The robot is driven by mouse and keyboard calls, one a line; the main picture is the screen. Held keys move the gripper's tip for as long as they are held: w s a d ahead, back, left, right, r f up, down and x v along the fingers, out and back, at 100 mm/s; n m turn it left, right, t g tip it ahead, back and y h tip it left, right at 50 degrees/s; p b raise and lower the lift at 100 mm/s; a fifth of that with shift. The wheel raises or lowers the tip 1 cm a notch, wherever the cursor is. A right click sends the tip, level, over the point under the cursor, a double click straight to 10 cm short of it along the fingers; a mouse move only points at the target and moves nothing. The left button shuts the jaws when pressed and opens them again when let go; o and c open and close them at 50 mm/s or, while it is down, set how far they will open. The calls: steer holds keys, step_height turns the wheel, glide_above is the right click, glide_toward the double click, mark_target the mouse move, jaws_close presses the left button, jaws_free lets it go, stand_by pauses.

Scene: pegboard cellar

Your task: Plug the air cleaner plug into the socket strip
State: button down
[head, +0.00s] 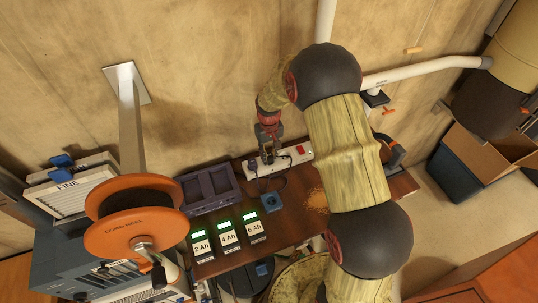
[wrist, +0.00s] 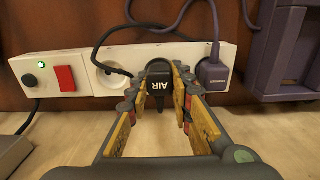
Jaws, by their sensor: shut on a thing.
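The socket strip (wrist: 62,56) is a white bar running across the wrist view, with a red switch and a lit green lamp at its left end. It also lies along the back of the bench in the head view (head: 292,157). The black air cleaner plug (wrist: 157,88), marked AIR, is between the yellow-padded fingers of my gripper (wrist: 157,97), which is shut on it. The plug is right up at the strip's face. Its prongs are hidden, so I cannot tell how deep it sits. My gripper is over the strip in the head view (head: 267,155).
An empty round socket (wrist: 110,76) is left of the held plug. A purple-grey plug (wrist: 213,73) sits in the strip just right of it. A purple box (head: 209,188) stands beside the strip. Lit battery chargers (head: 228,234) and an orange cable reel (head: 135,217) are nearer.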

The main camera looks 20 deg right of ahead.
steer(key=shift+f, duration=0.4)
stand_by(0.6)
steer(key=shift+r, duration=0.1)
stand_by(0.3)
steer(key=c, duration=1.5)
jaws_free()
steer(key=shift+o, duration=0.6)
steer(key=o, duration=0.4)
steer(key=shift+c, duration=0.2)
steer(key=shift+r, duration=0.2)
steer(key=shift+r+p, duration=1.95)
steer(key=shift+r, duration=1.4)
